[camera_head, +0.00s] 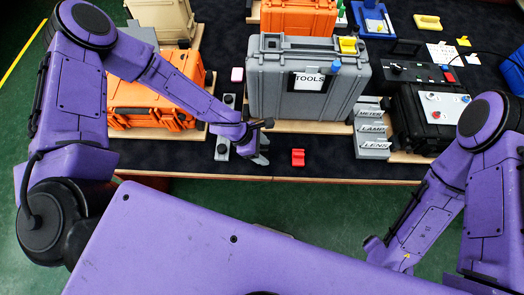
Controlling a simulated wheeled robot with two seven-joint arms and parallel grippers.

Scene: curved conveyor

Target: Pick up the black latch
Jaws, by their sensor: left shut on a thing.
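My left gripper (261,142) reaches in over the front edge of the table, in front of the grey TOOLS case. It is shut on a small dark piece at its fingertips, which I take to be the black latch (268,123). The piece is mostly hidden by the gripper and too small to make out in detail. My right arm hangs at the lower right, in front of the table; its gripper fingers do not show.
The grey TOOLS case (263,88) stands behind the left gripper. An orange case (135,92) is at the left, and a black case (414,110) at the right.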

